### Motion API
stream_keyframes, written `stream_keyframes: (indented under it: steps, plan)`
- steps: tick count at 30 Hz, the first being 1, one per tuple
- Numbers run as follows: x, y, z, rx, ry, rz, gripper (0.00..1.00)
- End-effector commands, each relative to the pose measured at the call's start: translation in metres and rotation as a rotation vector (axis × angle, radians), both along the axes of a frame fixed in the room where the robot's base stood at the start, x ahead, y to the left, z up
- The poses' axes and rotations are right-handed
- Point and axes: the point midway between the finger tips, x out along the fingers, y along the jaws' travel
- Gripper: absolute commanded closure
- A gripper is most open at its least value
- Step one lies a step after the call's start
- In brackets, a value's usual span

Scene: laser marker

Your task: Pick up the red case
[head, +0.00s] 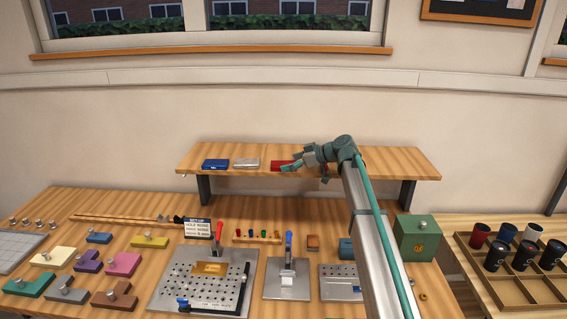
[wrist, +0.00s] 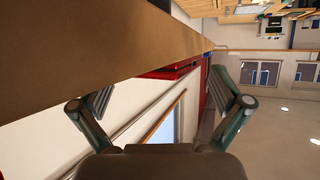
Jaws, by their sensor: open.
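The red case (head: 281,165) lies flat on the raised wooden shelf, to the right of a silver case and a blue case. In the head view my gripper (head: 291,167) is at its right end and hides part of it. In the wrist view the red case (wrist: 168,72) shows edge-on beyond the fingers, in the gap between them. My gripper (wrist: 164,93) is open and empty there. I cannot tell whether a finger touches the case.
The silver case (head: 246,163) and blue case (head: 215,164) stand left along the shelf (head: 390,163). The shelf's right part is clear. Below are a perforated plate (head: 205,280), several coloured blocks and a green box (head: 416,238). A cup tray (head: 515,290) is at right.

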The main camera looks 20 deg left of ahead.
Motion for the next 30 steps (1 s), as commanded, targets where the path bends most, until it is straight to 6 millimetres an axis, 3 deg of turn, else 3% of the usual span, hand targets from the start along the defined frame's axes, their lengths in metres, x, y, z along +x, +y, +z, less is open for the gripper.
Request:
stream_keyframes:
  steps: [8,21,30]
  plan:
    - [0.0002,0.0027,-0.0017,0.000,-0.001,0.000,0.03]
    - [0.0001,0.0026,-0.0017,0.000,0.000,-0.001,0.73]
    - [0.0002,0.0026,-0.0015,0.000,0.000,0.000,0.74]
